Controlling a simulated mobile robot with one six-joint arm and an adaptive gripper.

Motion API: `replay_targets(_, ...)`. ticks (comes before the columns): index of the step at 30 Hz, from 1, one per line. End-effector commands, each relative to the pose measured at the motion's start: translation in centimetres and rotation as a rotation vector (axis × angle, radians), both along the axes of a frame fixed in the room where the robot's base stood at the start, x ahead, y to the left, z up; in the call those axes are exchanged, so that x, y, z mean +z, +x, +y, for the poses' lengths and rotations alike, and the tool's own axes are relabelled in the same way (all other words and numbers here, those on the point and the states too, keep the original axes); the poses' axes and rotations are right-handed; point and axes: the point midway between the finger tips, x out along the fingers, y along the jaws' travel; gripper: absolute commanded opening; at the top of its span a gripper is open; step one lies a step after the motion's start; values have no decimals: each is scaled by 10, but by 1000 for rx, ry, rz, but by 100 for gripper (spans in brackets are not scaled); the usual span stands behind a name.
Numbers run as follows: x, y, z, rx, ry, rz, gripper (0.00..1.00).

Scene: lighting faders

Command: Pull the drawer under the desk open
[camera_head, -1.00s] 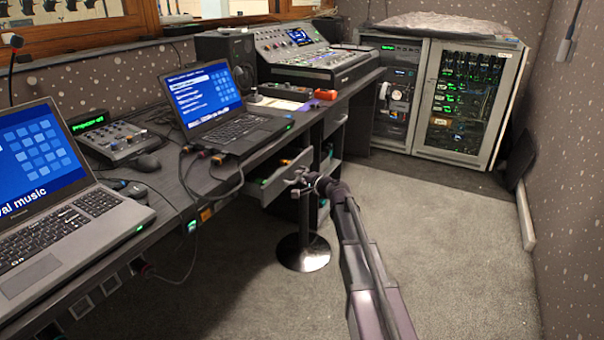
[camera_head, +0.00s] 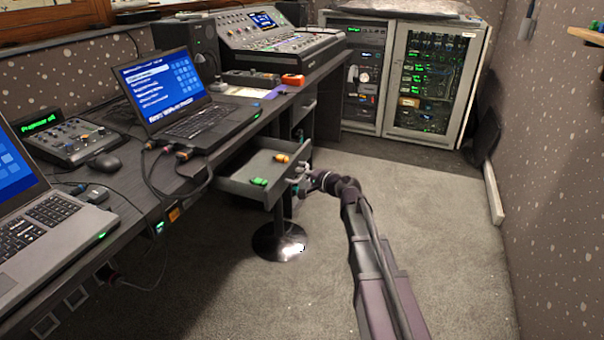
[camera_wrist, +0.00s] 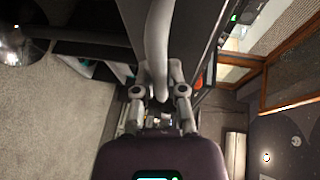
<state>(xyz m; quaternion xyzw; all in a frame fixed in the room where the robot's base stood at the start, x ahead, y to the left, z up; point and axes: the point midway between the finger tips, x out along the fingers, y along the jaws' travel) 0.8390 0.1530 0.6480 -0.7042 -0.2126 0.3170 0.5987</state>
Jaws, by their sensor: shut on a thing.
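The drawer (camera_head: 236,187) under the desk (camera_head: 190,160) stands pulled well out over the floor in the head view. A green item (camera_head: 258,182) and an orange item (camera_head: 282,158) lie inside it. My gripper (camera_head: 301,178) is at the drawer's front face, at its right side, and is shut on the handle. In the wrist view my gripper (camera_wrist: 160,92) has its fingers on either side of the pale, bar-like handle (camera_wrist: 158,45). My gripper hides most of the handle in the head view.
A round stool base (camera_head: 278,242) stands on the carpet below the drawer. Laptops (camera_head: 180,100), a small mixer and cables crowd the desk top. A rack cabinet (camera_head: 435,85) stands at the back. The carpet right of my arm is clear.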

Motion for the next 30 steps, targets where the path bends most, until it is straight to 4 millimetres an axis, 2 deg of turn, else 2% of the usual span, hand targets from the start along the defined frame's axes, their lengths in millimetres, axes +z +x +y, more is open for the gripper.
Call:
replay_targets(8, 1, 2, 9, 1, 1, -3, 0)
replay_targets(9, 1, 2, 9, 2, 2, -2, 21)
replay_targets(12, 1, 1, 11, 6, 1, -2, 51)
replay_targets(23, 1, 0, 13, 10, 1, -2, 51)
replay_targets(30, 5, -4, -3, 8, -58, -14, 51)
